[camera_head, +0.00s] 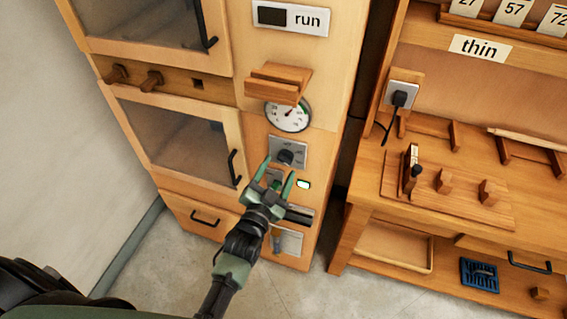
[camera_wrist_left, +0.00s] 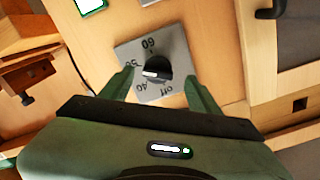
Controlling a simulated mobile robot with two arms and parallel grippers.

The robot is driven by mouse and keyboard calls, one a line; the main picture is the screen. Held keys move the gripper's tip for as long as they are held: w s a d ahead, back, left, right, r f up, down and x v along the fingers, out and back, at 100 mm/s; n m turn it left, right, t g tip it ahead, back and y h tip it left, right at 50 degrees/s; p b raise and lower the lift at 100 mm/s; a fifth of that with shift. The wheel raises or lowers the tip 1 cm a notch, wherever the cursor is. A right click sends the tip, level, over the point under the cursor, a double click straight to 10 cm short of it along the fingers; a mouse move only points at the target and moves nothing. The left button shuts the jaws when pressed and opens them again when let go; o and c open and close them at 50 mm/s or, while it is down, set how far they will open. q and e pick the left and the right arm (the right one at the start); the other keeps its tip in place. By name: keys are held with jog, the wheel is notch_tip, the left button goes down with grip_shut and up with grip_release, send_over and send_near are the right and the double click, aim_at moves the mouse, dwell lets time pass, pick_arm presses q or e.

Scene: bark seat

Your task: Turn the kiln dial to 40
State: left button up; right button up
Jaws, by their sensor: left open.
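The kiln dial is a round black knob (camera_head: 285,157) on a grey plate low on the wooden kiln front. In the left wrist view the dial (camera_wrist_left: 160,66) shows a white mark pointing left, roughly between 40 and 50; the exact setting is hard to tell. The plate (camera_wrist_left: 133,51) reads off, 40, 50 and 60, seen upside down. My left gripper (camera_head: 278,171) is open just in front of the dial, its green fingers on either side of it in the wrist view. I cannot tell whether they touch it. My right gripper is out of view.
A round gauge (camera_head: 288,115) sits above the dial under a wooden ledge (camera_head: 277,84). A lit green indicator (camera_head: 303,184) is to the lower right. Kiln doors with black handles (camera_head: 234,167) are left. A workbench (camera_head: 357,217) stands right, past a narrow gap.

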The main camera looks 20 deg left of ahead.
aim_at(285, 158)
pick_arm(q)
jog(key=shift+w+d, duration=0.2)
jog(key=shift+w, duration=1)
grip_shut()
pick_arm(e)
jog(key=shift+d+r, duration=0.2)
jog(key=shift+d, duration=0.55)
